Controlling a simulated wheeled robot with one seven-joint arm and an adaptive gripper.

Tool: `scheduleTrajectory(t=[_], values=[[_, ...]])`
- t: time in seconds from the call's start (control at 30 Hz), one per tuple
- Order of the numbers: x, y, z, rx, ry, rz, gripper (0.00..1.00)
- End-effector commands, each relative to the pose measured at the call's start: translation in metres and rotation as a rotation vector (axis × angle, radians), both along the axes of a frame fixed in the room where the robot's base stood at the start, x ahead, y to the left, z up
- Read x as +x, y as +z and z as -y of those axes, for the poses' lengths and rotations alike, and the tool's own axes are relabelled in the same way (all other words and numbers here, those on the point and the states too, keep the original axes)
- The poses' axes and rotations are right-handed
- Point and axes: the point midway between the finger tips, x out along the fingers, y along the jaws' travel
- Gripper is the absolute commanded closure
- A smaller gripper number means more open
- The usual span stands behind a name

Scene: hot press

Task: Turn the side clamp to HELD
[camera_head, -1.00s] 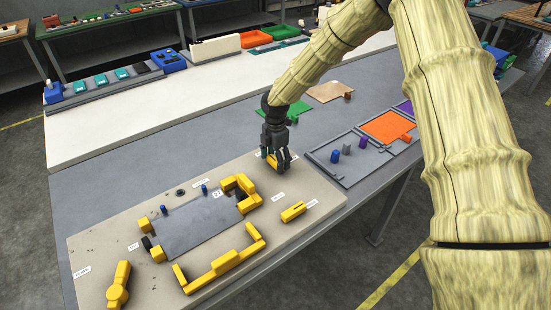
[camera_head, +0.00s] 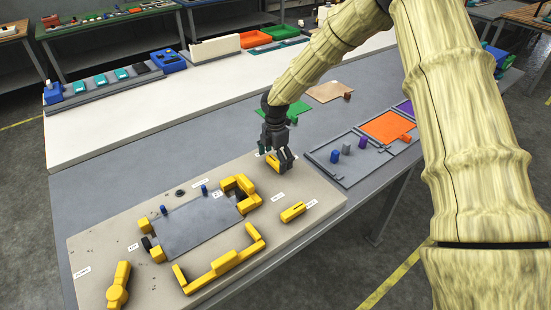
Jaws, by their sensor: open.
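The beige press board (camera_head: 290,240) lies on the grey table with a grey plate (camera_head: 200,225) at its middle. My gripper (camera_head: 277,168) is open, low over the board's far right part. A small yellow part (camera_head: 271,157) shows behind and between its fingers; the fingers partly hide it, and I cannot tell whether they touch it. Other yellow parts are a lever (camera_head: 118,286) at the near left, a U-shaped handle (camera_head: 222,265) in front of the plate, a bent block (camera_head: 240,188) at the plate's far right corner and a short bar (camera_head: 293,212). The small white labels are unreadable, so I cannot tell which part is the side clamp.
A grey tray (camera_head: 342,178) with small blue, grey and purple pegs stands right of the board, beside an orange panel (camera_head: 387,127). A green mat (camera_head: 296,112) lies behind my gripper. The grey tabletop left of my gripper is clear.

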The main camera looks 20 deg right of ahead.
Motion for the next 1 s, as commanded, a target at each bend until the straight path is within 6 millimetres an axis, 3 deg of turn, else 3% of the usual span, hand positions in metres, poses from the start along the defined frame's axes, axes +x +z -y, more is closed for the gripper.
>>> scheduleTrajectory(t=[0.27, 0.7, 1.0], values=[[0.000, 0.016, 0.000, 0.000, 0.000, 0.000, 0.06], [0.001, 0.093, 0.000, -0.001, -0.001, 0.001, 0.06], [0.000, 0.118, 0.000, 0.000, 0.000, 0.001, 0.06]])
